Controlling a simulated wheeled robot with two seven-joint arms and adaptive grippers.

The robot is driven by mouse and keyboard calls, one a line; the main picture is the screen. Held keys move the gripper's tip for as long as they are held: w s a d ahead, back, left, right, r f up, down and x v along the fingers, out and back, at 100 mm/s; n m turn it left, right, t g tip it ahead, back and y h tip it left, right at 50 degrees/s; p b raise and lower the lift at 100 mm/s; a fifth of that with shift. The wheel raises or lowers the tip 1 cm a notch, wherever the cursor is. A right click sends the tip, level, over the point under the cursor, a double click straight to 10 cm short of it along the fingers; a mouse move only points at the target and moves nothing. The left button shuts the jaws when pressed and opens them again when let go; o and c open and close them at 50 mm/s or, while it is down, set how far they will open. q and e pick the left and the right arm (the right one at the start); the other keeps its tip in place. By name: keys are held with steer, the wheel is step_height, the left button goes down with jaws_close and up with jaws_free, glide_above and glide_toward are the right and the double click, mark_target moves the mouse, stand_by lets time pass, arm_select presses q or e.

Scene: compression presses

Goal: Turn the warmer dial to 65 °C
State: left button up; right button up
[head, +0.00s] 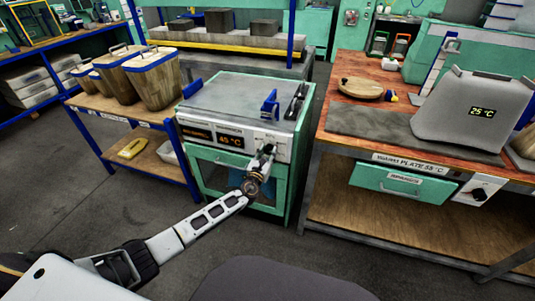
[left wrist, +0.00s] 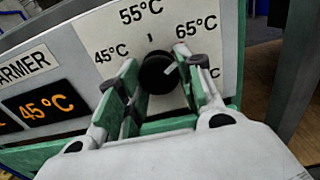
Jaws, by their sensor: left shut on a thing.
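The warmer (head: 238,185) is a green cabinet with a grey top and a white front panel. Its orange display (head: 230,141) reads 45 °C, also in the left wrist view (left wrist: 45,104). The black dial (left wrist: 158,74) is on the panel, with 45 °C printed left, 55 °C above and 65 °C upper right; a further label at right is partly hidden. The dial's white mark points up and right, towards 65 °C. My left gripper (head: 265,152) is at the panel, its fingers shut on the dial's sides. In the head view it hides the dial. My right gripper is not in view.
A wooden bench (head: 345,65) at right holds a grey unit (head: 455,110) reading 25 °C and has a green drawer (head: 403,182) below. A blue-framed shelf (head: 92,110) with wooden bins stands left. Blue handles stick up on the warmer's top. Floor in front is clear.

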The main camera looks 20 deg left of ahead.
arm_select(q)
steer(key=o, duration=0.9)
steer(key=shift+f, duration=0.2)
steer(key=shift+o, duration=0.6)
steer(key=shift+r, duration=0.1)
steer(key=shift+s, duration=0.1)
steer(key=s, duration=1.1)
steer(key=shift+s+a, duration=0.2)
steer(key=shift+s, duration=0.2)
